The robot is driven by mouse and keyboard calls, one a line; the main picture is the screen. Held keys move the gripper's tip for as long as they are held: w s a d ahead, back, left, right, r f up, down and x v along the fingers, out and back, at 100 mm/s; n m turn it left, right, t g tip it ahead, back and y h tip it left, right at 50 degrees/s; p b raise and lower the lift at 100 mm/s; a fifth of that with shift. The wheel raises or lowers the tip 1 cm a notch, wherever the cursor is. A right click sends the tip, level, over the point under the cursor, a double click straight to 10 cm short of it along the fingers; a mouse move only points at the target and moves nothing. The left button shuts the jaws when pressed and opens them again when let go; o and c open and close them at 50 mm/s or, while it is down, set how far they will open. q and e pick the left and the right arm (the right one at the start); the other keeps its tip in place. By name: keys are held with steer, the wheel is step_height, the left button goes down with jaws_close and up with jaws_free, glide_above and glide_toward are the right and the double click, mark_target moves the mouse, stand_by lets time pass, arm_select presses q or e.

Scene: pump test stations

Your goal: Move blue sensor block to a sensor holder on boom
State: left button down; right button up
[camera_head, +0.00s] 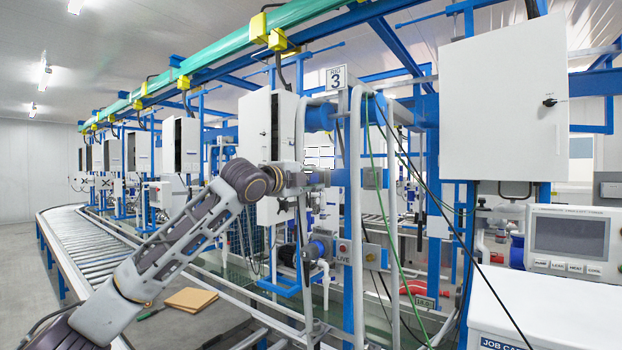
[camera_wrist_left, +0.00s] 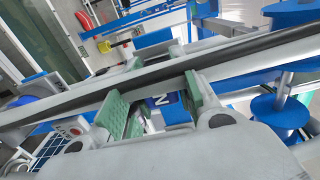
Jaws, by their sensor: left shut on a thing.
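My left gripper (camera_head: 322,178) reaches in from the left, level with the pipework below the RIG 3 sign. Its fingertips are small there and hard to make out. In the left wrist view its green-padded fingers (camera_wrist_left: 160,104) are closed toward each other. A dark blue block with a white letter (camera_wrist_left: 160,100) shows between the pads, and I take it as the blue sensor block held there. A long grey and black bar crosses that view and hides part of the fingers and block. I cannot pick out the sensor holder on the boom. My right gripper is out of view.
White upright pipes (camera_head: 357,230) and hanging cables (camera_head: 385,215) stand close to the gripper. A white cabinet (camera_head: 503,100) and a control panel (camera_head: 572,243) are at right. A roller conveyor (camera_head: 90,245) runs along the left. A brown board (camera_head: 191,300) lies low down.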

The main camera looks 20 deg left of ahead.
arm_select(q)
steer(key=shift+w+d+p, duration=0.15)
steer(key=shift+w+p, duration=0.3)
stand_by(0.3)
steer(key=c, duration=1.1)
jaws_free()
steer(key=shift+o, duration=0.2)
steer(key=v, duration=1.2)
